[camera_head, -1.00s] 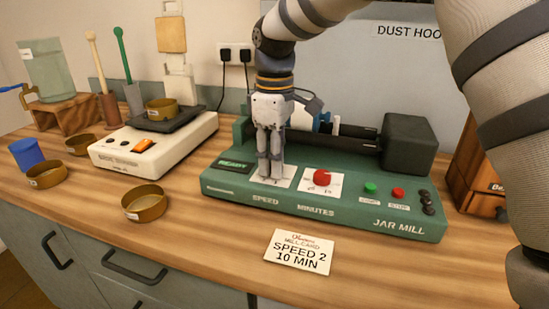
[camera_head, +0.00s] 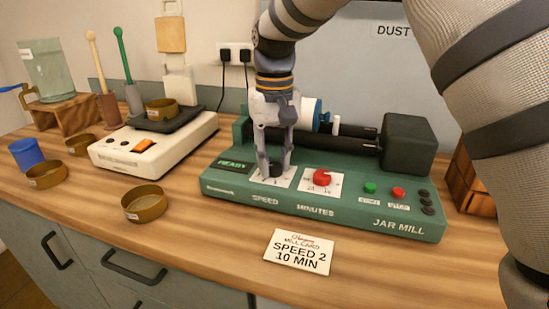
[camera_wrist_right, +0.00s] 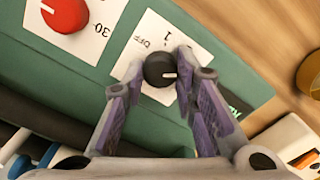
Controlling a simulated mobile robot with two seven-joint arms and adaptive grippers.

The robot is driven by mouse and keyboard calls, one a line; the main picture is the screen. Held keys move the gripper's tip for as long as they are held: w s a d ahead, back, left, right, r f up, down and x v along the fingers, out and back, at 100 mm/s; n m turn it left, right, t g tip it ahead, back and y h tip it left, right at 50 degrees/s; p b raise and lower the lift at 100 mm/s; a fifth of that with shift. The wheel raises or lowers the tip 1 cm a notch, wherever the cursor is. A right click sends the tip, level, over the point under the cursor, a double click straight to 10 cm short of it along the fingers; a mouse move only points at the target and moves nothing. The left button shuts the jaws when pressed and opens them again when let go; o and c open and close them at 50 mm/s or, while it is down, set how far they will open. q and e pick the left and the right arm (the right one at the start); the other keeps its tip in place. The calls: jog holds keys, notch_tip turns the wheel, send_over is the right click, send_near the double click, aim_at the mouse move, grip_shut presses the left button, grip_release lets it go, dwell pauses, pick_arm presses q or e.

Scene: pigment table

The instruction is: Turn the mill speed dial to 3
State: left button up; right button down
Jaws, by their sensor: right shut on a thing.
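The black speed dial (camera_head: 275,171) sits on a white scale plate above the SPEED label, at the left of the green jar mill (camera_head: 320,207). My right gripper (camera_head: 275,165) reaches down from above with its fingers on either side of the dial, shut on it. In the right wrist view the dial (camera_wrist_right: 160,70) sits between the fingertips, its white pointer line aimed right. OFF and 1 are readable on the plate; the fingers hide other marks, so I cannot read the setting. My left gripper is out of view.
A red minutes knob (camera_head: 323,177) stands right of the dial, then a green button (camera_head: 369,188) and a red button (camera_head: 397,193). A blue and white jar (camera_head: 308,114) is behind the gripper. A card (camera_head: 298,251) in front reads SPEED 2, 10 MIN.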

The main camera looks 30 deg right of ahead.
aim_at(274, 164)
jog(key=shift+f+m, duration=0.1)
jog(key=shift+m, duration=1)
jog(key=c, duration=1.3)
grip_release()
notch_tip(274, 164, up, 12)
jog(key=shift+r, duration=0.1)
